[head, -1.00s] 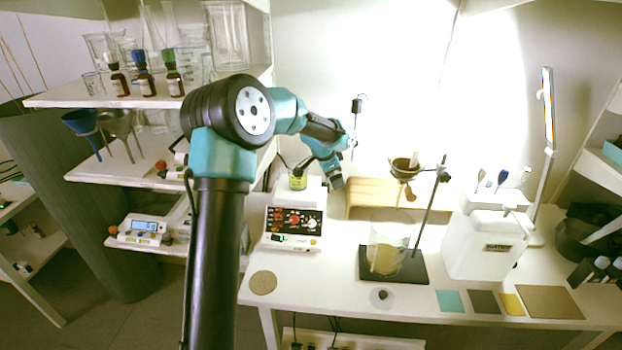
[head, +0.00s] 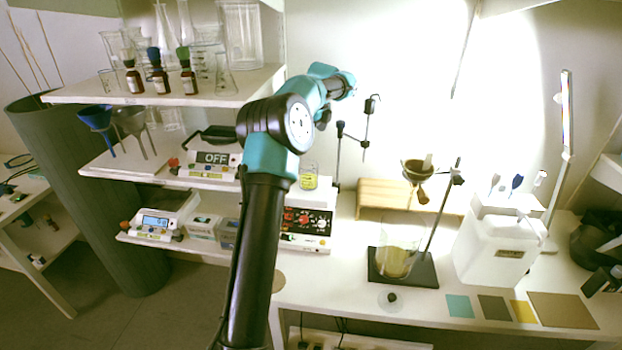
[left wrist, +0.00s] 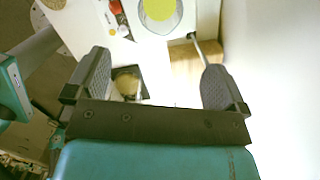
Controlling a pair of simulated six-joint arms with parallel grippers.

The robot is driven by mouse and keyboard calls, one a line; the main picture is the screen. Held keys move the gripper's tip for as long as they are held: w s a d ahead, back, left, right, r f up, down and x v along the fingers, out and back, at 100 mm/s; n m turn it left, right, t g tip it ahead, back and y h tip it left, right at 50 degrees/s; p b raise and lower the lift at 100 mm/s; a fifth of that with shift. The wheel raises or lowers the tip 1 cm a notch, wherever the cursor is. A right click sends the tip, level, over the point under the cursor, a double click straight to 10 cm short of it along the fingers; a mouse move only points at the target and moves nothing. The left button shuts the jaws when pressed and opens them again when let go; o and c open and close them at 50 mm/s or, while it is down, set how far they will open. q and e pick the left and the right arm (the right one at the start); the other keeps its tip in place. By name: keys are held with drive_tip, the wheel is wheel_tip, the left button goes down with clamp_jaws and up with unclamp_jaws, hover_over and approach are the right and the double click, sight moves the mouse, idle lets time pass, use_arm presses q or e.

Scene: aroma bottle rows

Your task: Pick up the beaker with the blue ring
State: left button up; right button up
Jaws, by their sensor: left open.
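I cannot make out a blue ring on any beaker. A small beaker of yellow liquid (head: 309,182) stands on the hotplate (head: 306,222) in the head view. A larger beaker with pale yellow content (head: 397,258) stands on the black stand base. In the left wrist view, a round yellow liquid surface (left wrist: 160,9) shows at the top edge, beyond my fingers. My left gripper (left wrist: 157,66) is open and empty, apart from both beakers. In the head view its arm reaches up before the back wall; its fingers are not clear there. My right gripper is not in view.
A ring stand holds a brown bowl (head: 417,170) above the larger beaker. Shelves with bottles and glassware (head: 160,80) stand left. A white container (head: 500,245) is at right.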

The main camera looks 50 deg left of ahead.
sight(308, 171)
use_arm(q)
wheel_tip(308, 171, down, 12)
drive_tip(key=a, duration=0.1)
drive_tip(key=shift+s+a, duration=0.2)
drive_tip(key=shift+a, duration=0.1)
drive_tip(key=shift+f, duration=0.1)
idle(0.3)
drive_tip(key=shift+s+a+f, duration=0.1)
drive_tip(key=shift+a+f, duration=0.1)
drive_tip(key=shift+f, duration=1.1)
drive_tip(key=shift+a+f, duration=0.2)
drive_tip(key=shift+f, duration=1.05)
drive_tip(key=shift+c, duration=0.2)
drive_tip(key=c, duration=1.1)
drive_tip(key=shift+r, duration=0.15)
